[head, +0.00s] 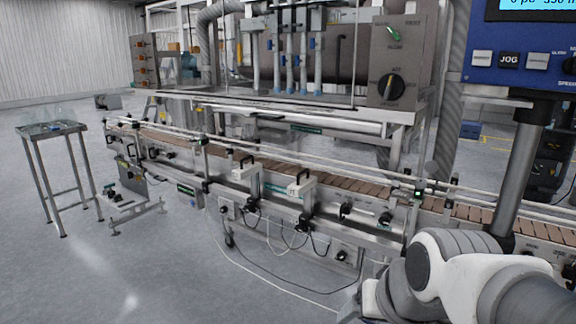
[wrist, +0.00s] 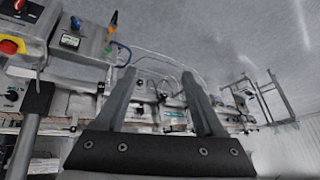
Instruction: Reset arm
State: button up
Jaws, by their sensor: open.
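My gripper (wrist: 158,85) shows in the wrist view with its two grey fingers spread apart. It is open and nothing is between the fingers. The wrist view is upside down, with the conveyor and the floor behind the fingers. In the head view my white and grey arm (head: 455,265) is folded at the lower right, in front of the conveyor (head: 340,185). The gripper fingers cannot be made out in the head view.
The filler machine with nozzles (head: 290,60) stands behind the conveyor. A control panel with a JOG button (head: 509,60) is at the upper right on a grey post (head: 522,160). A small metal table (head: 50,130) stands at the left. Cables lie under the conveyor; the front-left floor is clear.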

jog(key=s+d+r+n+h, duration=0.1)
jog(key=s+d, duration=0.2)
jog(key=s, duration=0.4)
notch_tip(320, 180, up, 20)
jog(key=p, duration=1.9)
jog(key=shift+w+a+f+g, duration=0.25)
jog(key=shift+w+a+g, duration=0.1)
jog(key=shift+w, duration=0.1)
jog(key=shift+d, duration=0.15)
